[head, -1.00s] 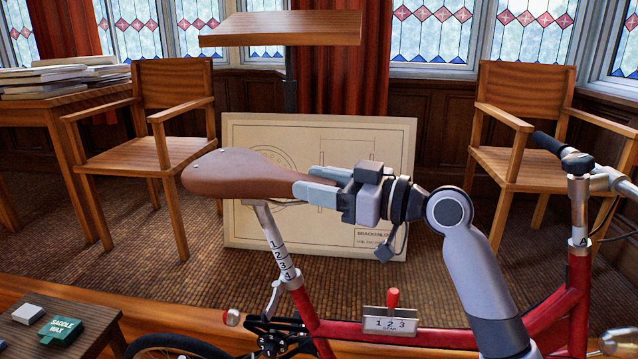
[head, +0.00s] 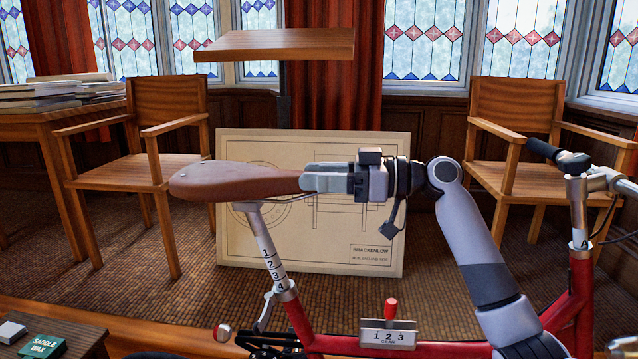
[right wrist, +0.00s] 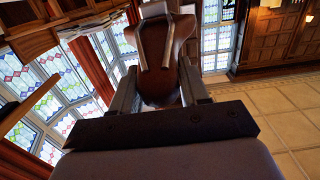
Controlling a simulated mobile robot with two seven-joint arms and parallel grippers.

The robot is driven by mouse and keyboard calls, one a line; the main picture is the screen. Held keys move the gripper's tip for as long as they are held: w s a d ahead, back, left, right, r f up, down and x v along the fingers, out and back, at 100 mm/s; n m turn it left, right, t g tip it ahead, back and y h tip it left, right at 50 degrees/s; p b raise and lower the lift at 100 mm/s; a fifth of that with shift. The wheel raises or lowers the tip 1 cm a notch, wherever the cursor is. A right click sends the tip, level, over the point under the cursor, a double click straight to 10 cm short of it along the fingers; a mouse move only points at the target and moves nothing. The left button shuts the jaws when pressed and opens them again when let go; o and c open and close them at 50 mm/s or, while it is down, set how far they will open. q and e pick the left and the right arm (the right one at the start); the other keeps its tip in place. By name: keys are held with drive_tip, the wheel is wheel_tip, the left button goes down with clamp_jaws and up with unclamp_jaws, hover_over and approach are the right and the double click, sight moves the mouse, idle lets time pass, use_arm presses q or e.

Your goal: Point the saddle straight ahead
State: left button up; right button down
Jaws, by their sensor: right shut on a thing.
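The brown saddle (head: 232,180) sits on a white, numbered seat post (head: 268,250) of the red bicycle (head: 440,345). Its wide end is at the left and its narrow nose runs right, toward the handlebar end, into my right gripper (head: 312,180). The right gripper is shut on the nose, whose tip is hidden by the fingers. In the right wrist view the saddle (right wrist: 178,60) shows between the two fingers. Whether the nose lines up exactly with the frame is hard to tell. My left gripper is not in view.
The handlebar (head: 560,158) stands at the right. A gear box with a red lever (head: 388,338) sits on the frame. A small table (head: 80,342) with a green saddle wax box (head: 42,347) is at lower left. A drawing board (head: 330,232) and chairs (head: 130,165) stand behind.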

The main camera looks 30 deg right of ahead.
drive_tip(key=c, duration=0.6)
unclamp_jaws()
drive_tip(key=shift+c, duration=0.2)
drive_tip(key=shift+s+d, duration=0.15)
drive_tip(key=shift+d, duration=0.1)
drive_tip(key=b+v, duration=0.1)
drive_tip(key=v, duration=0.5)
drive_tip(key=shift+s+d+b, duration=0.2)
drive_tip(key=shift+b, duration=0.2)
